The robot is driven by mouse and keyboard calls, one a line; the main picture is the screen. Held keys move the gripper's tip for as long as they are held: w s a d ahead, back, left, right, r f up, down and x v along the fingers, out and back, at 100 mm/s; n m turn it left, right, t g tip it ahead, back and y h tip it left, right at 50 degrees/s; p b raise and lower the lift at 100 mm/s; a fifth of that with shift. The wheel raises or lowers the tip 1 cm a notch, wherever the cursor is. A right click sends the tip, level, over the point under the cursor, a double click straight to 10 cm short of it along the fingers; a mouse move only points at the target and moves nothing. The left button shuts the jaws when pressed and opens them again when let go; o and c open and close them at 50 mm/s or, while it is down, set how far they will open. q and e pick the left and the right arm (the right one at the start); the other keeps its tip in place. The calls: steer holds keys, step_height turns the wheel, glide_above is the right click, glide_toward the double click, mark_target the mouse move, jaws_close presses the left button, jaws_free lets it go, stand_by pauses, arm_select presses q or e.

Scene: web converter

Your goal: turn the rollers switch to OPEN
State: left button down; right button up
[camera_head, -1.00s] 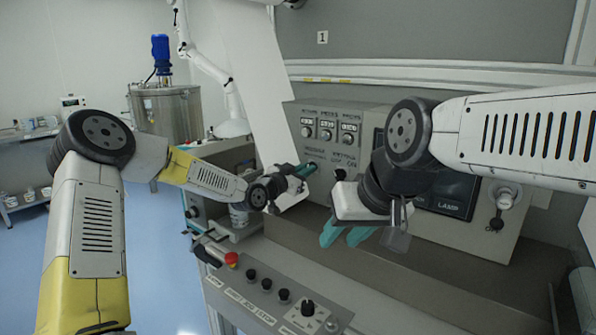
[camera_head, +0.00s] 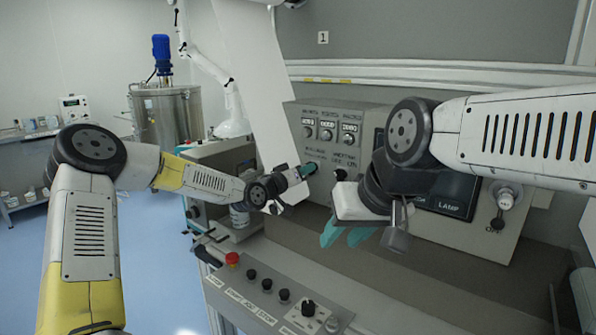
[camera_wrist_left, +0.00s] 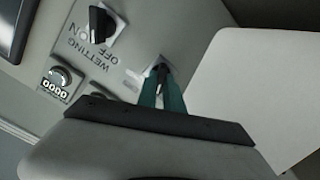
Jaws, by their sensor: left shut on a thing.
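The rollers switch (camera_wrist_left: 160,70) is a small dark knob on the grey control panel (camera_head: 300,120), mostly hidden between my left gripper's teal fingers. My left gripper (camera_head: 306,170) reaches the panel's lower left part. In the left wrist view its fingers (camera_wrist_left: 161,86) are closed around the knob. The fingers hide the switch's label and its exact angle. My right gripper (camera_head: 345,237) hangs in front of the panel, its two teal fingers apart with nothing between them.
The black wetting switch (camera_wrist_left: 100,25) sits beside the gripped knob. A white sheet (camera_wrist_left: 250,90) is close on the other side. Several counter dials (camera_head: 327,130) are above. A lower console (camera_head: 270,300) with buttons and a red stop knob (camera_head: 232,259) lies below.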

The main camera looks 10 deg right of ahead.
arm_select(q)
steer(key=shift+f, duration=0.1)
stand_by(0.4)
steer(key=c, duration=1.5)
jaws_free()
steer(key=shift+a, duration=0.1)
steer(key=v, duration=0.7)
steer(key=shift+s+a, duration=0.25)
steer(key=shift+s, duration=0.05)
